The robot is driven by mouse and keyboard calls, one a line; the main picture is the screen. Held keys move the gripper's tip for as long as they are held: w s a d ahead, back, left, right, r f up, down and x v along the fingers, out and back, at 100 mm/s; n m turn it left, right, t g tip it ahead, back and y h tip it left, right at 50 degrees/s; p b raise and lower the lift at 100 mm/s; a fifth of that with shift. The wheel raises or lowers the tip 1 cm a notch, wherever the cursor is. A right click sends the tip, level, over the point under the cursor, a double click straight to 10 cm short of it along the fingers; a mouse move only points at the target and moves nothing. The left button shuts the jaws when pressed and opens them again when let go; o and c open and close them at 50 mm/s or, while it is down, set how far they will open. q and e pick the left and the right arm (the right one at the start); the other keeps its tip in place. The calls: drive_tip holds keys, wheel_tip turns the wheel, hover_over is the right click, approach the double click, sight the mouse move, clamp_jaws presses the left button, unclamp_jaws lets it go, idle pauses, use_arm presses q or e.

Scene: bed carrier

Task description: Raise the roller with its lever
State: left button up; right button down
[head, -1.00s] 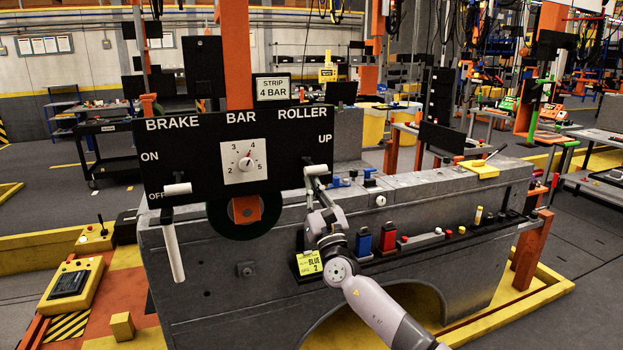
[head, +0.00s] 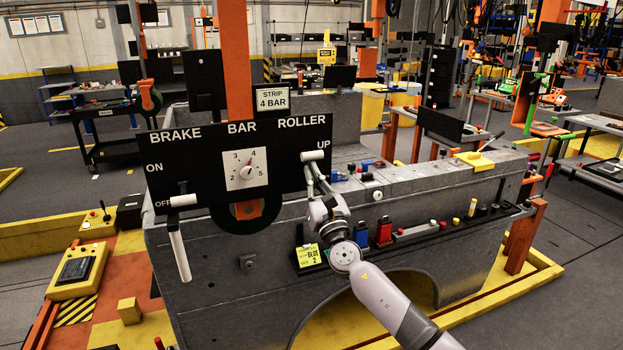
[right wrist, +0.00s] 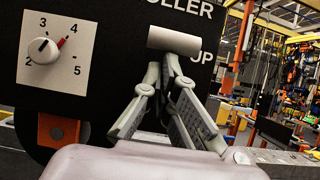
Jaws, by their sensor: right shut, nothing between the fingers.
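The roller lever has a white bar handle (head: 313,155) on the right of the black panel (head: 290,180), under the word ROLLER and level with UP. In the right wrist view the white handle (right wrist: 173,41) stands beside the UP label. My right gripper (head: 311,172) is just below the handle. Its fingertips (right wrist: 171,62) are shut together, with nothing between them, and appear to touch the handle's underside. I cannot tell which part is the roller. My left gripper is not in view.
The brake lever's white handle (head: 183,200) is at OFF. The bar dial (head: 245,169) has a red pointer near 4, and a sign (head: 272,100) reads STRIP 4 BAR. A dark wheel (head: 225,217) shows below the panel. A yellow BLUE 2 tag (head: 309,255) is near my right arm.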

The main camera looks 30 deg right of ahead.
drive_tip(key=shift+s+r, duration=0.15)
drive_tip(key=shift+r, duration=0.5)
drive_tip(key=shift+d+r+h, duration=0.1)
drive_tip(key=shift+r+h, duration=0.2)
